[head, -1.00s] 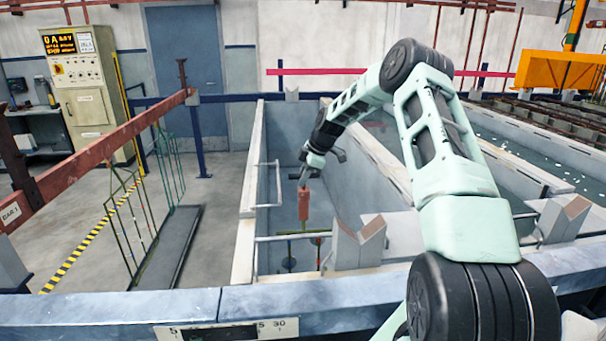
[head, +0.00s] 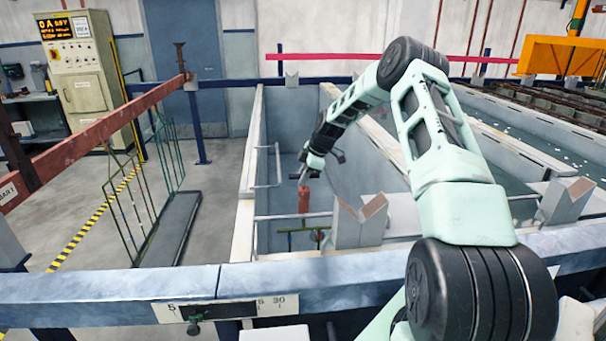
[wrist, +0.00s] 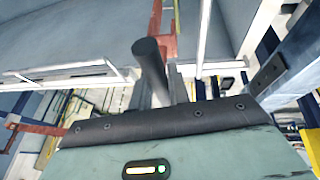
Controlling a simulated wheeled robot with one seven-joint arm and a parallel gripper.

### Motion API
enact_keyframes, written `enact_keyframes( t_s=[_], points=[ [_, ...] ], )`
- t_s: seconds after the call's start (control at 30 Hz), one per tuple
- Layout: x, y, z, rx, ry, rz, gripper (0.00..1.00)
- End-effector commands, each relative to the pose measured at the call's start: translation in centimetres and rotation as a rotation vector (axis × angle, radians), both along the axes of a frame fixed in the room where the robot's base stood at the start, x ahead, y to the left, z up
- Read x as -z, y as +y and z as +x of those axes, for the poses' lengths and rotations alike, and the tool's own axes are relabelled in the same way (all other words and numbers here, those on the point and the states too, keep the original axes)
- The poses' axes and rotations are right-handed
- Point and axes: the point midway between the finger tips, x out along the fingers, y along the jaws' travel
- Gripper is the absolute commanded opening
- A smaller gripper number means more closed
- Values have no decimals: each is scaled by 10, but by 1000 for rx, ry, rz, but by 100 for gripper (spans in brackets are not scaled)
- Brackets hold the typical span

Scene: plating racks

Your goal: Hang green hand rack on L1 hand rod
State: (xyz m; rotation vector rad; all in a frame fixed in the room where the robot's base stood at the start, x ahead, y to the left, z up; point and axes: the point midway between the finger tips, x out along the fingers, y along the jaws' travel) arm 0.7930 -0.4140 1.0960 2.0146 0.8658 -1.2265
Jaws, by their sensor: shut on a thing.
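My gripper (head: 304,180) is shut on the red upper part of a hand rack (head: 304,201), over the narrow grey tank in the middle of the head view. Below the red part a thin green crossbar (head: 296,231) shows, with small red pieces near it. The rack's lower part is hidden by the tank's near wall. Pale rods (head: 290,217) cross or line the tank near the rack; one more stands along its left wall (head: 277,165). No L1 label is readable. In the wrist view a red part (wrist: 156,18) shows beyond a dark cylinder; the fingertips are unclear.
Grey V-shaped supports (head: 360,221) stand right of the rack, close to it. A rusty red bar (head: 95,140) runs at left, with green wire frames (head: 165,160) beneath. A blue-grey rail (head: 120,288) crosses the front. Liquid-filled tanks lie right.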

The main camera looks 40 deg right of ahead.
Motion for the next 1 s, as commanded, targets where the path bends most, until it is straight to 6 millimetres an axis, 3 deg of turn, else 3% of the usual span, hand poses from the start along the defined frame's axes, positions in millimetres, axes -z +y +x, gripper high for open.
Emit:
enact_keyframes(
  t_s=[0.23, 1.0],
  points=[
    [19, 0, 0, 0, -2, -1, 0],
    [17, 34, -45, 0, -3, -1, 0]
  ],
)
